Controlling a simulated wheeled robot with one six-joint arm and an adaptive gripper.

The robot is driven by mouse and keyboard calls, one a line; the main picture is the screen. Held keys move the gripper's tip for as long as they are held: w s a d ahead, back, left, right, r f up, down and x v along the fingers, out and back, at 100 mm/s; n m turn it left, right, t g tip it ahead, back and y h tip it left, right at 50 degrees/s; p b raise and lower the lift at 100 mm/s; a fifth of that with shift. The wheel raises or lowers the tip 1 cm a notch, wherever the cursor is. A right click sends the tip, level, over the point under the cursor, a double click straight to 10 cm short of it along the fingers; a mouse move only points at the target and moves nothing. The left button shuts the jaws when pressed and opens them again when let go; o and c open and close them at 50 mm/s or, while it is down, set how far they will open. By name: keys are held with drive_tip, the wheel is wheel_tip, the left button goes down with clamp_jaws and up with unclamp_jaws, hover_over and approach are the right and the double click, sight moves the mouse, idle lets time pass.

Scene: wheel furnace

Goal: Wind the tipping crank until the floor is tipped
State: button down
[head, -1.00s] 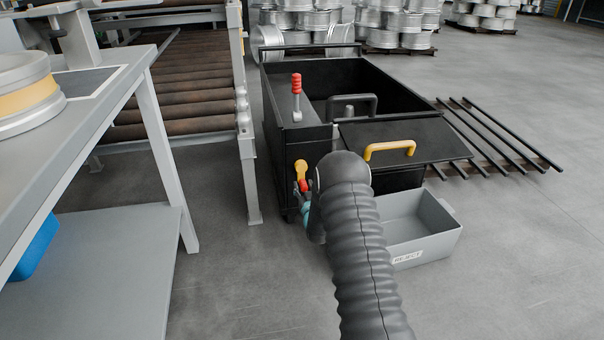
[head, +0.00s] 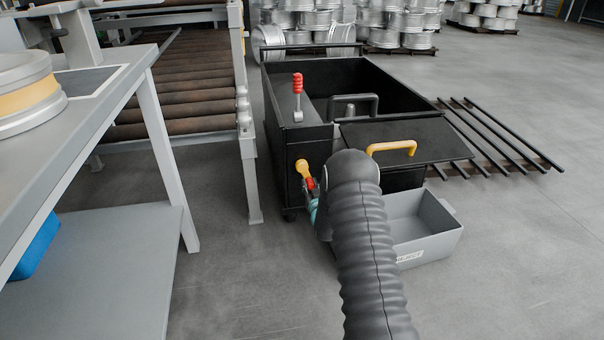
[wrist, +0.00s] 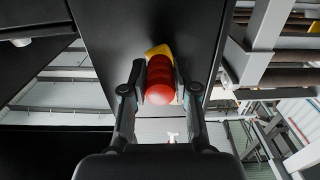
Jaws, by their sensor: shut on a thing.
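The tipping crank has a yellow arm (head: 302,167) on the near end wall of the black cart (head: 308,150) and a red knob (head: 310,183). In the wrist view the red knob (wrist: 160,78) sits between the two fingers of my gripper (wrist: 158,95), with the yellow arm (wrist: 158,50) just behind it. My gripper is shut on the knob. In the head view my dark ribbed arm hides most of the gripper. The cart's floor is hidden, so its tilt cannot be told.
A red-handled lever (head: 297,88) stands on the cart's top. A yellow handle (head: 392,148) is on its black lid. A grey bin (head: 425,228) stands on the floor at right. A roller conveyor (head: 180,85) and a table (head: 100,90) are at left.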

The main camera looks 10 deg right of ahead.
drive_tip(key=shift+d+r, duration=0.4)
drive_tip(key=shift+d, duration=0.3)
drive_tip(key=d+r, duration=0.2)
drive_tip(key=shift+r, duration=0.35)
drive_tip(key=shift+r, duration=0.1)
wheel_tip(320, 180, up, 3)
drive_tip(key=shift+r, duration=0.1)
idle(0.4)
